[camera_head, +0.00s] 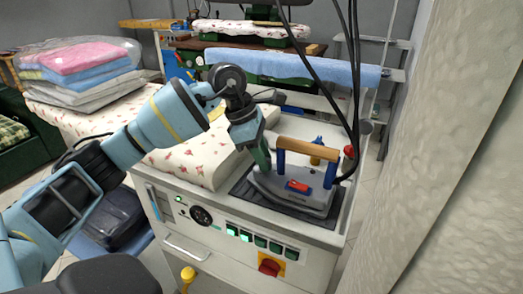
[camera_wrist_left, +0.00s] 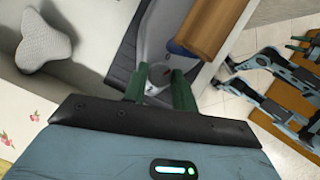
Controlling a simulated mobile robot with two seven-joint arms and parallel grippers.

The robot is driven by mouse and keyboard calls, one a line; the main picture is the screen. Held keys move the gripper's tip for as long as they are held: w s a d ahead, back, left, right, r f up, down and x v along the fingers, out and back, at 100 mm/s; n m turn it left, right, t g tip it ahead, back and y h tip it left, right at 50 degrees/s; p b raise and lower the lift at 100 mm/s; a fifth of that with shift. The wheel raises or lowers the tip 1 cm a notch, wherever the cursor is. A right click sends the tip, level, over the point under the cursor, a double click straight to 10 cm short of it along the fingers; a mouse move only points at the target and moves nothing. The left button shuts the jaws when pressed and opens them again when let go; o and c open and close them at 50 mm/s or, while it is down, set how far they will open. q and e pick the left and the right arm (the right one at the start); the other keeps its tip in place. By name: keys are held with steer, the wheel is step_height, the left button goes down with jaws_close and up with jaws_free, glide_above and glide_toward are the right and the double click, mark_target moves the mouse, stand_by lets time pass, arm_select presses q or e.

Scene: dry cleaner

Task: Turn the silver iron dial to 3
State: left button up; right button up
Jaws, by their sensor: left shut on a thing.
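The silver iron (camera_head: 315,198) sits on a dark mat (camera_head: 239,193) on top of the white ironing station. It has a wooden handle (camera_head: 308,151) on blue posts and a red patch on its side. My left gripper (camera_head: 262,168) comes down at the iron's left end, beside the handle. In the left wrist view its green fingers (camera_wrist_left: 158,88) are closed around a small pale part, which appears to be the dial (camera_wrist_left: 157,89). The fingers mostly cover it, and no number can be read. My right gripper is not in view.
Black cables (camera_head: 352,90) hang down to the iron's right end. A flowered pad (camera_head: 190,155) lies left of the iron. The front panel has green-lit switches and a red-yellow knob (camera_head: 271,265). A pale wall (camera_head: 455,150) closes off the right side.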

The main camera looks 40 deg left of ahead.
arm_select(q)
steer(key=m, duration=0.1)
steer(key=m+g+p, duration=0.1)
steer(key=m, duration=0.1)
steer(key=shift+w+r+m+h, duration=0.15)
steer(key=shift+r+m+h, duration=0.05)
steer(key=shift+m+h, duration=0.1)
steer(key=m+g, duration=0.1)
steer(key=m, duration=0.1)
steer(key=shift+w+m+p, duration=0.1)
steer(key=shift+m+p, duration=0.3)
steer(key=m+g, duration=0.1)
steer(key=m, duration=0.2)
steer(key=shift+w+f+g, duration=0.1)
steer(key=shift+g, duration=0.2)
steer(key=m+g, duration=0.1)
steer(key=m, duration=0.2)
steer(key=shift+b, duration=0.35)
steer(key=shift+m+y, duration=0.3)
steer(key=shift+y, duration=0.1)
steer(key=o, duration=1)
